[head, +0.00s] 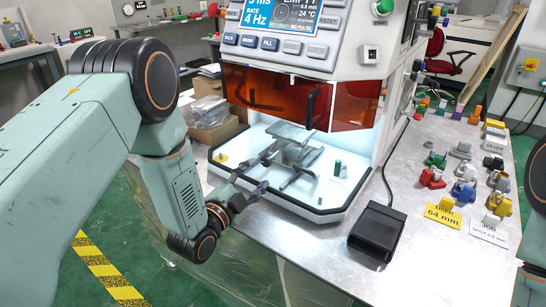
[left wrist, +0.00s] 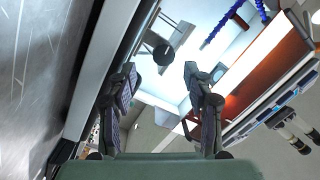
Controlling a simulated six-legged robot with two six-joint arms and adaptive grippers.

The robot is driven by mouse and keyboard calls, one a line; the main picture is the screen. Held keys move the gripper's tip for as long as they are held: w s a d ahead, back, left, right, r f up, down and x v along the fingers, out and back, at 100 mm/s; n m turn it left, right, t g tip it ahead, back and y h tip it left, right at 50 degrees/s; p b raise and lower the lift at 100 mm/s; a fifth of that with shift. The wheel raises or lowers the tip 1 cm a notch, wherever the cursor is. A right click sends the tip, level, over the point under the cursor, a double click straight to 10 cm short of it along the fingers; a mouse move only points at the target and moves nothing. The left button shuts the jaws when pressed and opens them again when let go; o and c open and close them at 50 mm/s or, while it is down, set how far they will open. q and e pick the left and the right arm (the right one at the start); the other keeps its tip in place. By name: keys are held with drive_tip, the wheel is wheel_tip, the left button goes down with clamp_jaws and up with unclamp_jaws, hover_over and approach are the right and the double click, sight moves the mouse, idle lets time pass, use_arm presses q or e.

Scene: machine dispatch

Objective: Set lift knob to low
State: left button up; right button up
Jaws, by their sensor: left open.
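The lift (head: 298,150), a small grey metal platform on folding legs, stands in the white lit bay of the machine. In the left wrist view a dark round knob (left wrist: 163,55) on the lift's side shows between and beyond my fingertips. My left gripper (head: 264,172) is open and empty at the bay's front left edge, facing the lift; it also shows in the left wrist view (left wrist: 160,82). A gap seems to separate the fingers from the knob. Any low marking for the knob cannot be made out. My right gripper is out of view.
An orange tinted shield (head: 270,96) hangs over the bay. A green peg (head: 338,168) and a small yellow piece (head: 222,157) stand on the bay floor. A black pedal (head: 378,232) and several coloured fixtures (head: 464,190) lie on the metal table (head: 310,243) to the right.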

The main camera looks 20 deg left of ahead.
sight(264, 162)
use_arm(q)
drive_tip(key=shift+w+a+r, duration=0.2)
drive_tip(key=shift+w+r, duration=0.05)
drive_tip(key=shift+w, duration=0.05)
drive_tip(key=x, duration=0.5)
drive_tip(key=shift+w+d+f+b, duration=0.25)
drive_tip(key=shift+d+b, duration=0.05)
drive_tip(key=shift+b, duration=0.1)
drive_tip(key=shift+w, duration=0.3)
drive_tip(key=shift+a+r, duration=0.1)
drive_tip(key=shift+r, duration=0.2)
drive_tip(key=shift+w+f, duration=0.15)
drive_tip(key=shift+w, duration=0.1)
drive_tip(key=shift+c, duration=0.2)
drive_tip(key=c, duration=0.3)
drive_tip(key=shift+s, duration=0.15)
drive_tip(key=c, duration=0.3)
clamp_jaws()
